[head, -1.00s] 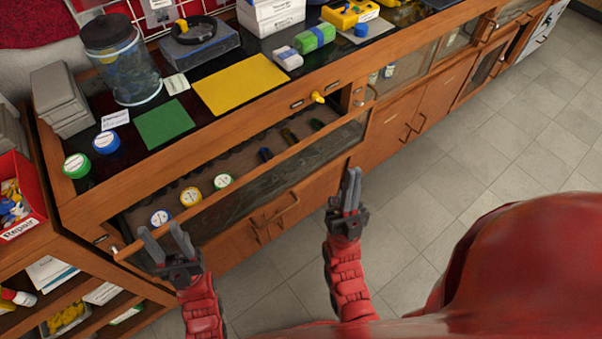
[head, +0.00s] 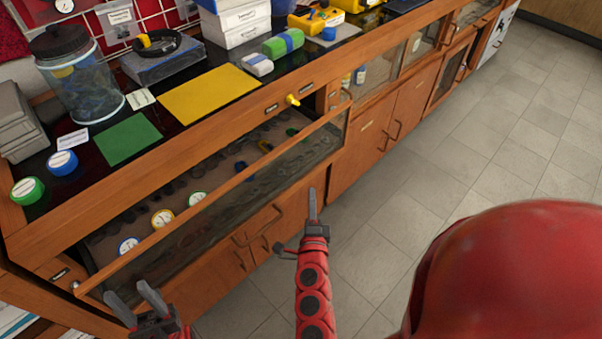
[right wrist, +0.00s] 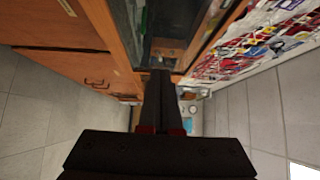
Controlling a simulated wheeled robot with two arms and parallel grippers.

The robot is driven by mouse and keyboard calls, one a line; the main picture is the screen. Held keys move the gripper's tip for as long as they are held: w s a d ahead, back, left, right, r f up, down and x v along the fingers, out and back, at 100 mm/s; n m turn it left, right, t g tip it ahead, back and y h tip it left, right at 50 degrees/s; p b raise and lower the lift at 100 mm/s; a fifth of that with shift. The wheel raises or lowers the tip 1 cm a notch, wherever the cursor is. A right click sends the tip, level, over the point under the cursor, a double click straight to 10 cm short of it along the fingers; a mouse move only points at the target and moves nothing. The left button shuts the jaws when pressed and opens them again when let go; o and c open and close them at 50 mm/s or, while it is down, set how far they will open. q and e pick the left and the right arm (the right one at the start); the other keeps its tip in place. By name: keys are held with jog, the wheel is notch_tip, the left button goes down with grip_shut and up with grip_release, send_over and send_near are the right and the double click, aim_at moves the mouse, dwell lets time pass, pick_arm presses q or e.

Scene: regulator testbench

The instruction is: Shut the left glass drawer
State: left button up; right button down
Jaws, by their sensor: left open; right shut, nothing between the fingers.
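The left glass drawer (head: 235,215) is pulled out from the bench, with its wooden top rail and glass front standing clear of the cabinet frame. Several round gauges (head: 162,218) and some small dark and coloured parts lie inside. My left gripper (head: 130,291) is open and empty, just in front of the rail's left end; I cannot tell if it touches. My right gripper (head: 312,192) is shut and empty, in front of the cabinet below the drawer's right part. Its closed fingers also show in the right wrist view (right wrist: 161,75).
The bench top holds a yellow mat (head: 210,94), a green mat (head: 128,139), a glass jar (head: 80,85) and boxes. A yellow knob (head: 293,100) sits on the frame above the drawer. Wooden doors (head: 392,125) lie to the right. The tiled floor (head: 450,160) is clear.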

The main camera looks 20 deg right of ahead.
jog(key=shift+w+d+p, duration=0.1)
jog(key=shift+w+d, duration=0.1)
jog(key=shift+w, duration=1.35)
jog(key=shift+w+d+p, duration=0.15)
jog(key=shift+w+d, duration=0.1)
jog(key=shift+w, duration=1.3)
jog(key=shift+w+d+p, duration=0.1)
jog(key=shift+w+d, duration=0.1)
jog(key=shift+w, duration=1.35)
jog(key=w+a, duration=0.1)
jog(key=w, duration=0.2)
jog(key=w+a+b, duration=0.1)
jog(key=w, duration=0.3)
jog(key=w+a, duration=0.2)
jog(key=w, duration=0.1)
jog(key=shift+w+b, duration=0.2)
jog(key=shift+b, duration=0.15)
jog(key=shift+w, duration=0.25)
jog(key=shift+r, duration=0.15)
jog(key=shift+a, duration=0.1)
jog(key=shift+s, duration=0.1)
